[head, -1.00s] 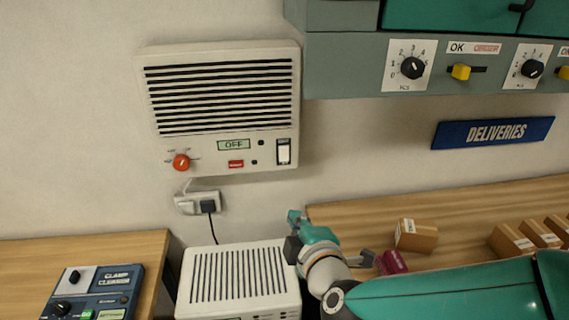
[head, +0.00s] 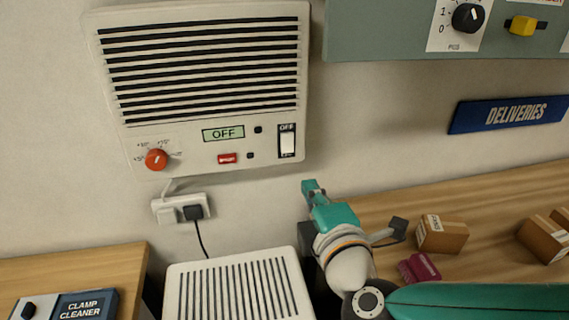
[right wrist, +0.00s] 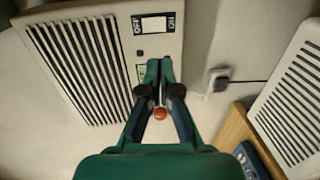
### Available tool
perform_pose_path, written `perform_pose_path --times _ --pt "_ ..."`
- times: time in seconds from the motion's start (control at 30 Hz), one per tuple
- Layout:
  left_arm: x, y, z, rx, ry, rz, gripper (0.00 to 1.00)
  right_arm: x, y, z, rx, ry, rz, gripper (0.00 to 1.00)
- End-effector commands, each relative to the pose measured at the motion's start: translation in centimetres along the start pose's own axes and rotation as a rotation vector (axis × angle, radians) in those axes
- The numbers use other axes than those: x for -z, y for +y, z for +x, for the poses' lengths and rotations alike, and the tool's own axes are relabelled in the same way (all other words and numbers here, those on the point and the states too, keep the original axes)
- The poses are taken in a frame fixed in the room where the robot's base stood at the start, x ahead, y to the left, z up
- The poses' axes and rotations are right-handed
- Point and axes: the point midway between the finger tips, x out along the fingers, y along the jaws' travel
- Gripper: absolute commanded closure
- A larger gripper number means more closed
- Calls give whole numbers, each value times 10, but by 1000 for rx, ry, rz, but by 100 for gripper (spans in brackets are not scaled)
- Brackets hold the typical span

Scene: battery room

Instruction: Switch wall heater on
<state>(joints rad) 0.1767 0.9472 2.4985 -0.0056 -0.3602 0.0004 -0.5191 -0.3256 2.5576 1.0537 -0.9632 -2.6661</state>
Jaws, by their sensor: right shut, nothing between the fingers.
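The white wall heater (head: 205,75) hangs on the wall at the upper left of the head view. Its green display (head: 223,133) reads OFF. A white rocker switch (head: 287,142) in a black frame sits at its lower right; it also shows in the right wrist view (right wrist: 154,24). An orange-red dial (head: 156,159) is at the heater's lower left. In the right wrist view the dial (right wrist: 160,113) shows between the finger links. My right gripper (head: 311,186) is shut and empty, below and slightly right of the switch in the head view. My left gripper is out of view.
A wall socket (head: 181,209) with a plug is below the heater. A second white slatted unit (head: 240,288) stands beneath it. A grey-green panel (head: 385,35) is at upper right. Boxes (head: 442,234) lie on the right wooden bench (head: 470,185).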

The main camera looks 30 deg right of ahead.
Motion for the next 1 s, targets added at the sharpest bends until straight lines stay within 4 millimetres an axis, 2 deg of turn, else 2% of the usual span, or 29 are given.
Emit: perform_pose_path --times 0.07,0.57,0.77,1.0 --pt "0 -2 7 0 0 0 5 0 -7 1 -1 0 0 100" --pt "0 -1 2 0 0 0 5 -1 -5 3 0 -6 -2 100" --pt "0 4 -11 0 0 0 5 -2 -3 20 2 -10 -5 100" --pt "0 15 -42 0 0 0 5 -3 -2 53 11 -8 -4 100"
